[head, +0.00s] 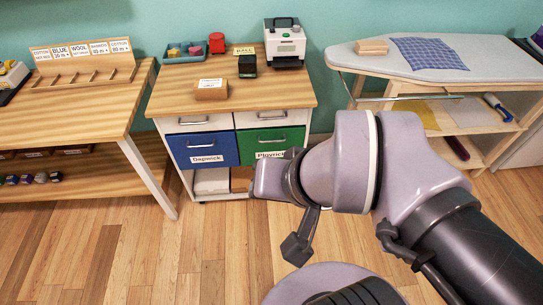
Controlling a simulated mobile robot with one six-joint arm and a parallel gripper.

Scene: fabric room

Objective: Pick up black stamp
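My arm reaches in from the right, in front of the cabinet. A dark part that seems to belong to my gripper (299,246) hangs below the wrist, over the floor and well apart from the stamp. Its fingertips are not clear, so I cannot tell whether it is open or shut.
On the cabinet stand a wooden block with a label (211,90), a teal tray (183,53), a red object (217,43) and a yellow label card (244,50). An ironing board (405,58) is at right, a wooden table (82,108) at left.

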